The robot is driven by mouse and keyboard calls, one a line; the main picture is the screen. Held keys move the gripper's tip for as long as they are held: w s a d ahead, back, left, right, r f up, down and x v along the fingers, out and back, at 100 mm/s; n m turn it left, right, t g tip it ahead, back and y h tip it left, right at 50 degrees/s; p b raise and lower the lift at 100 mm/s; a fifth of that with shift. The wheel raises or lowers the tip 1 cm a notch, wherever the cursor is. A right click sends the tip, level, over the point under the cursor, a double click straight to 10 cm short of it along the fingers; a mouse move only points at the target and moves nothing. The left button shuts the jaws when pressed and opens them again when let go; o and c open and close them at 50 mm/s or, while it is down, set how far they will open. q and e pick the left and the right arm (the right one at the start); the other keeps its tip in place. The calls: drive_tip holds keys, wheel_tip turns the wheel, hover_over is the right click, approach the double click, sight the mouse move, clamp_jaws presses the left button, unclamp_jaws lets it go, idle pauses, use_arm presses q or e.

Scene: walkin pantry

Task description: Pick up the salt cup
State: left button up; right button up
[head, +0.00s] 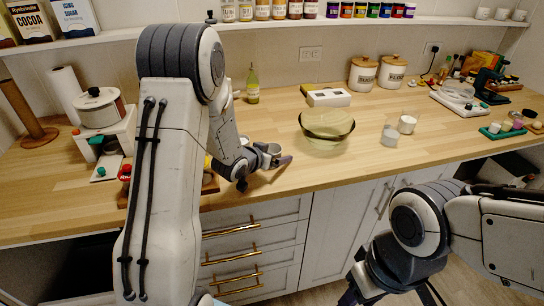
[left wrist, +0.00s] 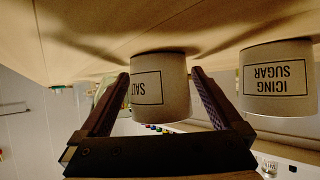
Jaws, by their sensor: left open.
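In the left wrist view the picture is upside down. The salt cup (left wrist: 160,88), a pale cup with a boxed SALT label, shows between the two fingers of my left gripper (left wrist: 160,75). The gripper is open, one finger on each side of the cup; I cannot tell whether either finger touches it. In the head view my left gripper (head: 274,158) is low over the front part of the counter, and my arm hides part of that spot.
A similar icing sugar cup (left wrist: 279,78) stands close beside the salt cup. On the wooden counter (head: 370,160) are a green bowl (head: 326,126), a white box (head: 327,97), a bottle (head: 252,87), two glasses and canisters. A spice shelf (head: 290,24) runs above.

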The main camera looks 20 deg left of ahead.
use_arm(q)
drive_tip(key=shift+w+f, duration=0.15)
drive_tip(key=shift+w, duration=0.15)
drive_tip(key=c, duration=1.3)
drive_tip(key=shift+c, duration=0.2)
